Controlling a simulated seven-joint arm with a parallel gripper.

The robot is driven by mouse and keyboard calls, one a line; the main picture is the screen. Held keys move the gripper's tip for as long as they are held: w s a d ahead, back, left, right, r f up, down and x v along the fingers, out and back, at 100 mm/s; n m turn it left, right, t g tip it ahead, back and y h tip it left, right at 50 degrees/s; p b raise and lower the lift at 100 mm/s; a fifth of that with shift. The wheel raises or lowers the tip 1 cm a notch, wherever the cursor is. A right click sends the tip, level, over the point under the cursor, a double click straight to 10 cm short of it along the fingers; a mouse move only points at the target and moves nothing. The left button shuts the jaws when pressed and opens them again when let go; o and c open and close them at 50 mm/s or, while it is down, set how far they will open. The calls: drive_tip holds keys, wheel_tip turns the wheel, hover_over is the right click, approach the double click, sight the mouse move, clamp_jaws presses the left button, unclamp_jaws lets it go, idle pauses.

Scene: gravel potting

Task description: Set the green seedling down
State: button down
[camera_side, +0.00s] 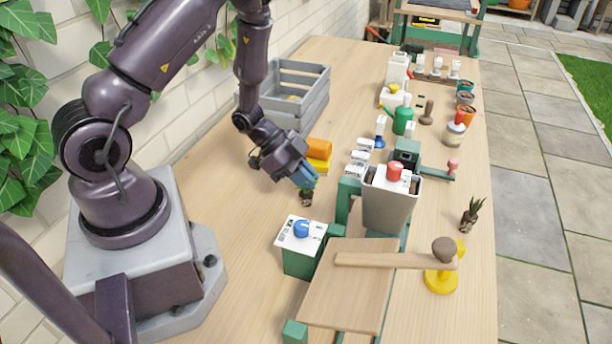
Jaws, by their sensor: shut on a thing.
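The green seedling (306,198) has a dark root plug and a little green at its top. It is upright under my gripper (304,182), whose blue-tipped fingers are shut around its top. The fingers hide most of its leaves. The plug is at or just above the wooden tabletop (240,195); I cannot tell whether it touches.
A control box with a blue knob (301,230) stands just in front of the seedling. A grey hopper (390,205) on a green frame is to its right, with a wooden board (350,285) in front. An orange-and-yellow block (319,153) and grey crate (300,90) are behind. Another plant (471,215) stands at right.

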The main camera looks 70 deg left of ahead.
drive_tip(key=c, duration=1.3)
unclamp_jaws()
drive_tip(key=shift+o, duration=0.2)
drive_tip(key=shift+s+a+r, duration=0.1)
drive_tip(key=shift+a+r, duration=0.05)
drive_tip(key=shift+r, duration=0.15)
drive_tip(key=v, duration=1.1)
drive_tip(key=w+a+r+n+t+y, duration=0.1)
drive_tip(key=w+r+n+t+y, duration=0.15)
drive_tip(key=w+r+y, duration=0.4)
drive_tip(key=w+a+r+n+t+y, duration=0.1)
drive_tip(key=r+n+y, duration=0.2)
drive_tip(key=r, duration=0.6)
drive_tip(key=s+d+r+n+g+h, duration=0.1)
drive_tip(key=s+d+r+g, duration=0.1)
drive_tip(key=s+d, duration=0.5)
drive_tip(key=s+d+r+n+g+h, duration=0.2)
drive_tip(key=s+d+r, duration=0.2)
drive_tip(key=s+d, duration=0.3)
drive_tip(key=shift+s+d, duration=0.2)
drive_tip(key=shift+d, duration=0.45)
